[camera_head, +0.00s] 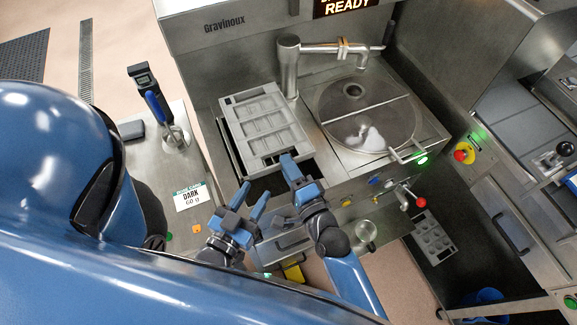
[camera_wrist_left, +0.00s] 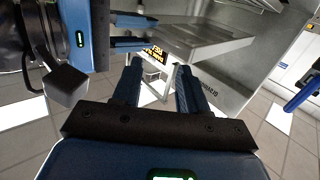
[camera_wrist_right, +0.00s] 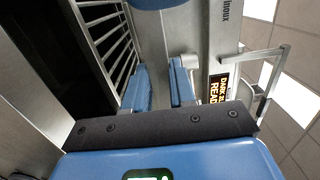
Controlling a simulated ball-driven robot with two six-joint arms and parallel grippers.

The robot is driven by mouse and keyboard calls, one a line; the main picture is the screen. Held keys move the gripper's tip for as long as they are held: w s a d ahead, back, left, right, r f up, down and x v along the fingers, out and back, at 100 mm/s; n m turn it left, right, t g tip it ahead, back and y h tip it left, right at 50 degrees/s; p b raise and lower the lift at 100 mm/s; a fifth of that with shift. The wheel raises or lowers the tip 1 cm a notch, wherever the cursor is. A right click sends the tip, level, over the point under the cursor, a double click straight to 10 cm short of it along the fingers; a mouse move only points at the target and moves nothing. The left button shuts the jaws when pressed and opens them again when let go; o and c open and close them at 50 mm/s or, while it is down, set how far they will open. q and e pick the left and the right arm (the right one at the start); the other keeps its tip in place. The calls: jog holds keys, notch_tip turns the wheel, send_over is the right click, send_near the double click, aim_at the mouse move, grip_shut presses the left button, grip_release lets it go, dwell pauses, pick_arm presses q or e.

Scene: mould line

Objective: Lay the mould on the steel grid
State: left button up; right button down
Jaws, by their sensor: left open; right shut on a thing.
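The mould (camera_head: 262,122) is a grey rectangular plate with raised shapes. It lies over the dark opening left of the round bowl. My right gripper (camera_head: 288,160) is shut on its near edge. In the left wrist view, a grey slab that looks like the mould (camera_wrist_left: 205,42) extends from the right gripper's fingers. The steel grid (camera_wrist_right: 103,30) shows as bars over a dark space in the right wrist view; the mould hides most of it in the head view. I cannot tell whether the mould touches it. My left gripper (camera_head: 255,197) is open and empty, nearer me and left of the right one.
A round bowl (camera_head: 345,118) under a tap (camera_head: 340,46) is right of the mould. A side counter at left holds a blue-handled tool (camera_head: 157,108) and a DARK label (camera_head: 193,196). A red-knobbed lever (camera_head: 420,201) sticks out at the front. Another mould (camera_head: 432,238) lies lower right.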

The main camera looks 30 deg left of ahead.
pick_arm(q)
jog(key=shift+w+f+b, duration=0.2)
jog(key=shift+f+b, duration=0.35)
jog(key=shift+f, duration=0.35)
notch_tip(320, 180, down, 4)
jog(key=b, duration=0.4)
jog(key=shift+s, duration=0.15)
jog(key=shift+s+f+b, duration=0.15)
jog(key=shift+f+b, duration=0.2)
jog(key=shift+b, duration=0.15)
pick_arm(e)
notch_tip(320, 180, down, 6)
jog(key=shift+f, duration=0.2)
jog(key=c, duration=0.8)
grip_release()
jog(key=shift+c, duration=0.2)
jog(key=shift+s+f, duration=0.1)
jog(key=shift+f, duration=0.15)
